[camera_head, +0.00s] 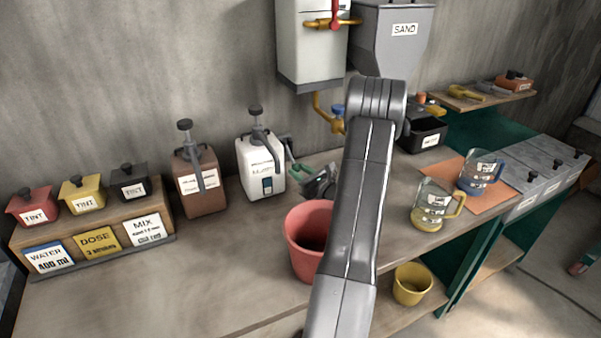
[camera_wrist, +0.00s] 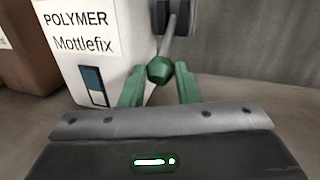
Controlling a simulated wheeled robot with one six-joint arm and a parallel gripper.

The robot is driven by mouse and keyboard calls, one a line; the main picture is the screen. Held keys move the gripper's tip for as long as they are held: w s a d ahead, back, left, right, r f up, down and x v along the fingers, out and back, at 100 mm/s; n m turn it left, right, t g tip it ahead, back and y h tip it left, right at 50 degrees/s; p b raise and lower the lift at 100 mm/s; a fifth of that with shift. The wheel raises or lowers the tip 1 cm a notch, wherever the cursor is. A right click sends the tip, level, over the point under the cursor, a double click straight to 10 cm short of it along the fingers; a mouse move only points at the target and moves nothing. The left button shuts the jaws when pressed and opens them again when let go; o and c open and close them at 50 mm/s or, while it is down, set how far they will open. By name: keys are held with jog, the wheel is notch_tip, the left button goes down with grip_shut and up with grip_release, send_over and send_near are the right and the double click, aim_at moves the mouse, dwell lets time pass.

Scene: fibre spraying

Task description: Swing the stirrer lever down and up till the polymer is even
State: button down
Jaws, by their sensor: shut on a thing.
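The polymer container (camera_head: 252,180) is a white jug with a dark pump top on the bench. In the wrist view its side (camera_wrist: 70,50) reads "POLYMER Mottlefix", and a small window (camera_wrist: 95,86) there shows a dark blue part and a paler part. The stirrer lever (camera_wrist: 170,42) is a grey rod running from a dark pivot to a green knob (camera_wrist: 160,70). My gripper (camera_wrist: 158,84) has its green fingers shut around the knob, beside the jug.
A brown jug (camera_head: 200,190) stands left of the polymer. A red bucket (camera_head: 303,250) is in front, partly behind my arm. Tint pots and a label box (camera_head: 100,235) are left. Two measuring jugs (camera_head: 436,205) stand right. The front left bench (camera_head: 150,295) is clear.

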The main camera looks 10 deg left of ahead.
jog(key=shift+s+d+r+g+h+p, duration=0.15)
jog(key=shift+s+r+g+h+p, duration=0.1)
jog(key=shift+r+g+h+p, duration=0.45)
notch_tip(320, 180, up, 10)
jog(key=w+a+p, duration=0.1)
jog(key=shift+w+m+h+p, duration=0.3)
jog(key=shift+h+p, duration=0.05)
jog(key=shift+h, duration=0.05)
jog(key=c, duration=2.2)
grip_release()
jog(key=c, duration=1.5)
grip_release()
jog(key=shift+w+f, duration=0.1)
jog(key=shift+f, duration=0.2)
jog(key=o, duration=0.4)
jog(key=shift+g, duration=0.3)
jog(key=shift+f, duration=0.1)
